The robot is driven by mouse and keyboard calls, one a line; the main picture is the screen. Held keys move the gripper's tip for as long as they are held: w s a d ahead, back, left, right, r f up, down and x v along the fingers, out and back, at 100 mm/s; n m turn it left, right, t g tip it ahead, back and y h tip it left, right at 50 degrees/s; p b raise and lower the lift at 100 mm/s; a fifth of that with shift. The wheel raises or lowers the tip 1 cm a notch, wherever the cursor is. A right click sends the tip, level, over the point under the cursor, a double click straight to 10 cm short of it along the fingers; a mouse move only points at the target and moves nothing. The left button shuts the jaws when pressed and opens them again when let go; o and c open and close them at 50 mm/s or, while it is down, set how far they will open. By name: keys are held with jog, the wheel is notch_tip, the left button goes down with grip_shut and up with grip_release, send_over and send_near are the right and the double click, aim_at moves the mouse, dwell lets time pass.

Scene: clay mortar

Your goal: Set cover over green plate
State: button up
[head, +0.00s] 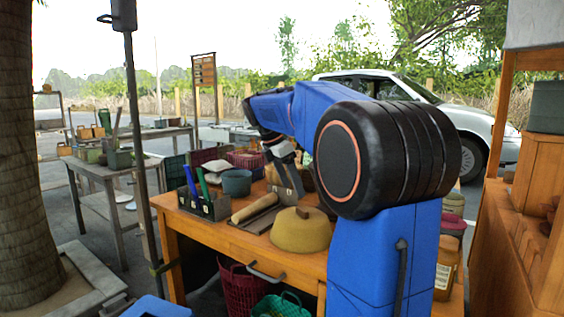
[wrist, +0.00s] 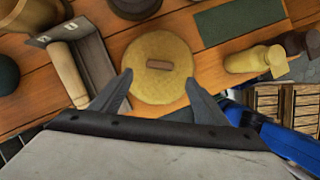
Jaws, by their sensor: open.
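The cover (head: 300,236) is a round mustard-yellow dome with a brown bar handle, standing on the wooden table. In the wrist view the cover (wrist: 160,45) lies just beyond my fingertips, its handle centred between them. My gripper (wrist: 158,76) is open and empty, with its two grey fingers overlapping the cover's near edge in the picture. In the head view my gripper (head: 287,190) hangs above the table behind the cover. A flat dark green rectangle (wrist: 238,20), perhaps the green plate, lies to the cover's upper right. I cannot make it out in the head view.
A rolling pin (wrist: 67,75) lies on a grey tray (wrist: 95,66) left of the cover. A dark tool box (head: 203,205) and a teal pot (head: 237,182) stand farther left. Yellowish bottle-like things (wrist: 255,60) lie right of the cover. Baskets (head: 243,290) sit below the table.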

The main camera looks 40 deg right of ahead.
jog(key=v, duration=0.8)
jog(key=shift+r, duration=0.4)
jog(key=shift+a, duration=0.15)
jog(key=s+a+f+m+t+y, duration=0.2)
jog(key=s+a+f+m, duration=0.6)
jog(key=s+f, duration=0.5)
jog(key=s+a+f+m+t+y, duration=0.2)
jog(key=s+a+f+m, duration=0.5)
jog(key=s+a+f, duration=0.6)
notch_tip(320, 180, down, 4)
jog(key=shift+s+a+r+m+t+y, duration=0.2)
jog(key=shift+s+r+m+t+y, duration=0.15)
jog(key=shift+s+t, duration=0.35)
jog(key=shift+w+f, duration=0.1)
jog(key=shift+w, duration=0.05)
